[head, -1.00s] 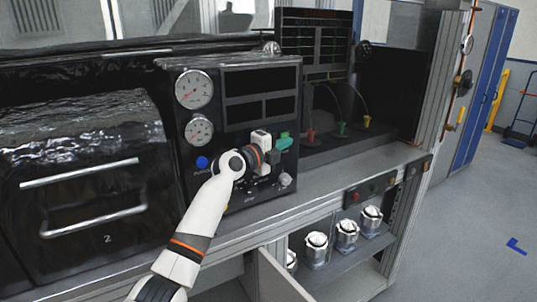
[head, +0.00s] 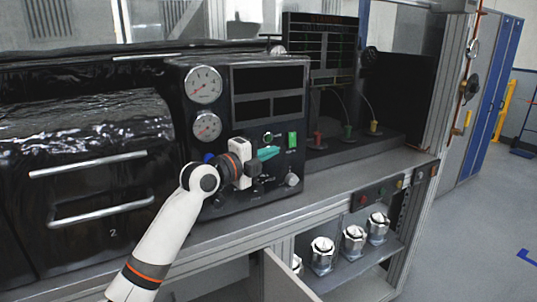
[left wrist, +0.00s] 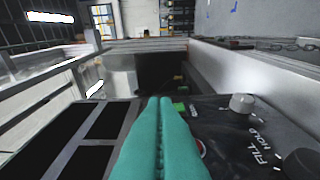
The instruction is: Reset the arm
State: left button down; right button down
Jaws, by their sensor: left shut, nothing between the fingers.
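My left arm comes in from the bottom of the head view. Its left gripper (head: 275,151) has teal fingers, shut with nothing between them, in front of the black control panel (head: 215,179). The fingers point right, just below and left of a green switch (head: 292,139). In the left wrist view the shut teal fingers (left wrist: 160,100) lie side by side over the panel face, with "FILL" and "HOLD" lettering and a silver knob (left wrist: 241,103) to their right. I cannot tell whether they touch the panel. My right gripper is not in view.
Two gauges (head: 203,85) sit on the panel. A black cabinet with metal handles (head: 89,163) is at the left. The grey bench edge (head: 365,182) runs below, over a shelf of metal housings (head: 322,250). Open floor (head: 470,235) lies at the right.

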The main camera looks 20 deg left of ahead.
pick_arm(q)
jog(key=shift+s, duration=0.1)
jog(key=s+d+f+n+g+y, duration=0.1)
jog(key=s+d+f+n+g, duration=0.2)
jog(key=f, duration=0.5)
jog(key=s+d+f+n+g+y, duration=0.1)
jog(key=s+d+f+n, duration=0.1)
jog(key=s+f, duration=0.55)
jog(key=s+d+f+n+g, duration=0.2)
jog(key=s+d+f, duration=0.1)
jog(key=f, duration=0.7)
jog(key=s+a+f+n+g+y, duration=0.15)
jog(key=s+f+n, duration=0.3)
jog(key=s, duration=0.45)
jog(key=s+f+n+g+y, duration=0.25)
jog(key=s+f+n, duration=0.2)
jog(key=s, duration=0.55)
jog(key=s+f+n+g+y, duration=0.1)
jog(key=s+f+n+g, duration=0.3)
jog(key=s, duration=0.5)
notch_tip(320, 180, down, 27)
jog(key=s+n, duration=0.1)
jog(key=s, duration=0.1)
jog(key=s+a+f+g, duration=0.1)
jog(key=s+a+f, duration=0.2)
jog(key=s+f, duration=1.1)
jog(key=shift+s+g, duration=0.3)
jog(key=shift+s, duration=0.75)
